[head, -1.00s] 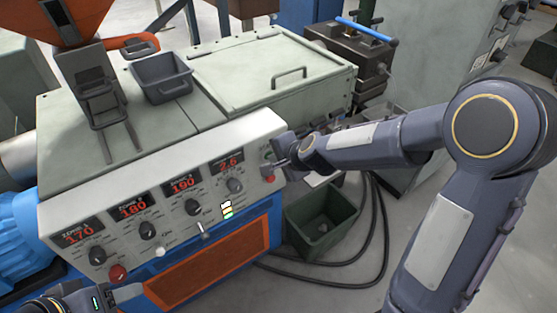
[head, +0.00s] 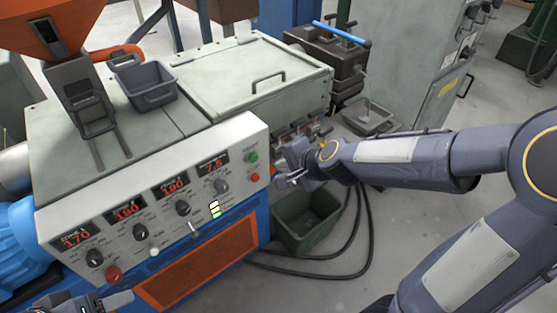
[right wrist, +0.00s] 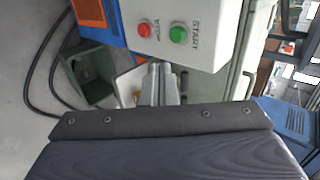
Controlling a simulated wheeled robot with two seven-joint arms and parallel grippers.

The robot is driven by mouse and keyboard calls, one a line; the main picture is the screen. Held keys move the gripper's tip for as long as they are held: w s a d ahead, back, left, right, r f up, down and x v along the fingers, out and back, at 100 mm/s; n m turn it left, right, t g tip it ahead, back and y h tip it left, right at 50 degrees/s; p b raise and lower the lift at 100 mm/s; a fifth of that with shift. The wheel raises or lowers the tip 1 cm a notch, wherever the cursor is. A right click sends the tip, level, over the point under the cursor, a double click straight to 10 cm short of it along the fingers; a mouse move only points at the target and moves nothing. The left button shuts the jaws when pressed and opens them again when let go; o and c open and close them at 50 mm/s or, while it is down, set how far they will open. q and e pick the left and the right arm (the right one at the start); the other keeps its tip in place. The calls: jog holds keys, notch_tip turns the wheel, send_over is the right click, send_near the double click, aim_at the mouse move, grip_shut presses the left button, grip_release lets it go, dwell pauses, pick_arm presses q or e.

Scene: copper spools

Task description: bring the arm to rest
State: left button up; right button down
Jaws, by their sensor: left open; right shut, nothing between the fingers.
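My right arm reaches in from the right in the head view. Its gripper (head: 282,182) is shut and empty, just right of the control panel's (head: 150,195) right end and apart from the buttons. In the right wrist view the closed fingers (right wrist: 160,72) point at the panel's lower edge, near the green START button (right wrist: 178,34) and the red button (right wrist: 145,29). Only part of my left gripper (head: 112,303) shows at the bottom left edge; it is open.
A green bin (head: 308,222) stands on the floor below my right gripper, with black cables beside it. A grey tray (head: 372,122) stands under a thin hanging strand. A grey tub (head: 146,85) sits on the machine top. Open floor lies at the lower right.

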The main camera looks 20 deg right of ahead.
jog(key=shift+s, duration=0.1)
dwell(0.4)
jog(key=s+d+r+n+g+p, duration=0.1)
jog(key=s+r+n, duration=0.1)
jog(key=s+n, duration=0.2)
jog(key=s+r+n+g+p, duration=0.1)
jog(key=s+n, duration=0.3)
jog(key=s, duration=0.7)
jog(key=s+d+r+n+g+p, duration=0.1)
jog(key=s+r+n, duration=0.2)
jog(key=s, duration=0.4)
jog(key=shift+s+d+r+n, duration=0.3)
jog(key=shift+s+r+n, duration=0.1)
jog(key=shift+n, duration=0.2)
